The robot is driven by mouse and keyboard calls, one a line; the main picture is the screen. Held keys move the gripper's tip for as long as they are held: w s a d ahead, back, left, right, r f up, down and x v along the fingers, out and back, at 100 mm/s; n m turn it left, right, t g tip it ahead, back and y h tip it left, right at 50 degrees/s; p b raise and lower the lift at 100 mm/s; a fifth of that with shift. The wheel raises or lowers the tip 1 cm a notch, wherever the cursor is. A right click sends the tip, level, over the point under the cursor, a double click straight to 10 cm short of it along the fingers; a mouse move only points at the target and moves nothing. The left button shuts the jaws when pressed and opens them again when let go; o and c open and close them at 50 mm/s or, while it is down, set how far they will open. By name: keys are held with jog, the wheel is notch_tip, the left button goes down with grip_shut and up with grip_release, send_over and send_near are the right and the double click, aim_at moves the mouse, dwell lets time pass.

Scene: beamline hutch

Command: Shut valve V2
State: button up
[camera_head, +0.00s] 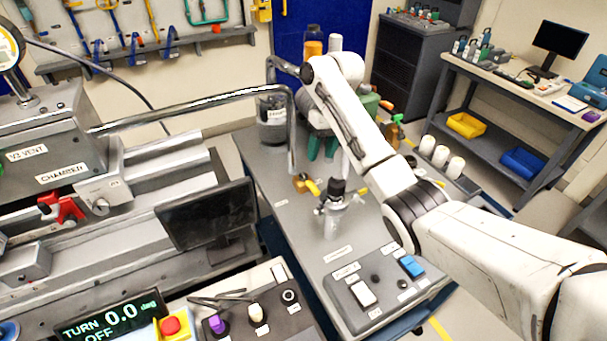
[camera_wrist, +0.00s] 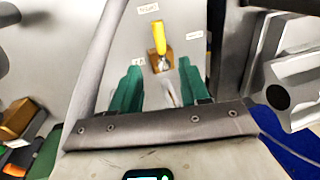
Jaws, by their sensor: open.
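A small brass valve (camera_head: 299,184) with a yellow lever (camera_head: 313,188) stands on the grey bench top. In the wrist view the brass body (camera_wrist: 161,62) lies between my fingers, and its yellow lever (camera_wrist: 158,38) points toward the picture's top. Small labels lie around it, too blurred to read surely, so I cannot confirm that it is V2. My gripper (camera_head: 322,146) has green fingers pointing down, above and behind the valve in the head view. In the wrist view my gripper (camera_wrist: 161,88) is open, with its fingers apart and nothing held.
A bent metal rail (camera_head: 200,105) runs in front of my gripper. A metal fitting with a black top (camera_head: 335,205) stands near the valve. White cylinders (camera_head: 440,157) stand to the right. A monitor (camera_head: 207,214) and a control panel (camera_head: 375,288) are nearer.

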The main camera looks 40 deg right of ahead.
aim_at(313, 185)
jog(key=f, duration=0.3)
jog(key=a+f, duration=0.1)
jog(key=f, duration=0.3)
jog(key=a+f, duration=0.1)
jog(key=f, duration=0.2)
jog(key=shift+w+f+b, duration=0.2)
jog(key=shift+w+b, duration=0.05)
jog(key=shift+b, duration=0.1)
grip_shut()
